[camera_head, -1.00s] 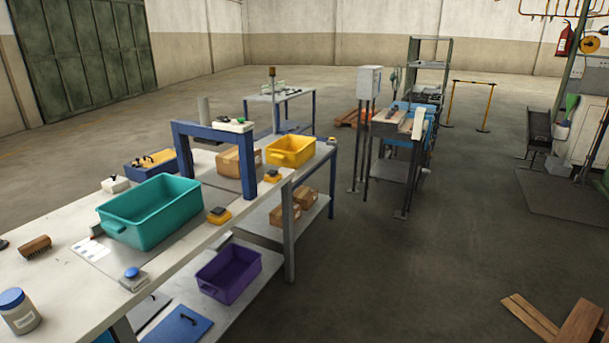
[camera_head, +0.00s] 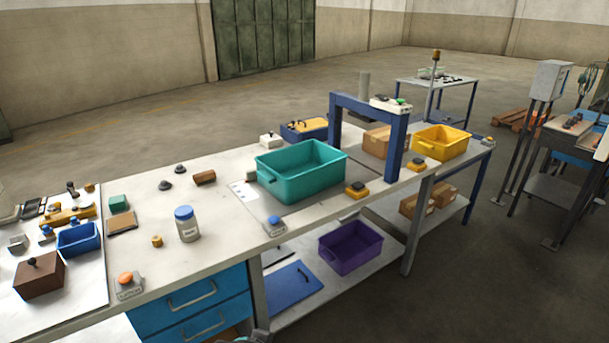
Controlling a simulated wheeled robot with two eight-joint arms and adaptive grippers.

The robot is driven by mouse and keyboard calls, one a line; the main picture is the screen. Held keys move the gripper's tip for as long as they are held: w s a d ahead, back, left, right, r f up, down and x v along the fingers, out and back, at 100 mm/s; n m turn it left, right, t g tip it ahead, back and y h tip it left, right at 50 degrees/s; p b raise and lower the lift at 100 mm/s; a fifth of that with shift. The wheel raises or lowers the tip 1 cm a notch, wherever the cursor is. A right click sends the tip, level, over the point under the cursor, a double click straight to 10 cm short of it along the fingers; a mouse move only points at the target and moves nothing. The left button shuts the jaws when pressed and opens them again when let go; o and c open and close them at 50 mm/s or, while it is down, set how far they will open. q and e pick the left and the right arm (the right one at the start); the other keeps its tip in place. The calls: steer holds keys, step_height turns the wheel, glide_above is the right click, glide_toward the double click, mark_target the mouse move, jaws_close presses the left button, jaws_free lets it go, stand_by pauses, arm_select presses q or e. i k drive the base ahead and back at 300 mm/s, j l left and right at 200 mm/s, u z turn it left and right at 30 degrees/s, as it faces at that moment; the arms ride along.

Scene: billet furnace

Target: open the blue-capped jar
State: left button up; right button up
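The blue-capped jar (camera_head: 187,225) stands upright on the long pale workbench (camera_head: 225,230), left of the teal bin. It has a clear grey body with a white label, and its blue cap (camera_head: 184,212) is on. Neither of my grippers can be made out in the head view. A small grey part shows at the bottom edge, too cut off to identify.
A small yellow-brown cylinder (camera_head: 157,241) and an orange-topped button box (camera_head: 127,286) sit left of the jar. A teal bin (camera_head: 302,175) stands to its right. A blue tray (camera_head: 79,239) and brown box (camera_head: 40,277) lie far left. Bench around the jar is mostly clear.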

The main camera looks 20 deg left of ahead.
mark_target(188, 228)
steer(key=i+u, duration=0.1)
steer(key=u, duration=1.95)
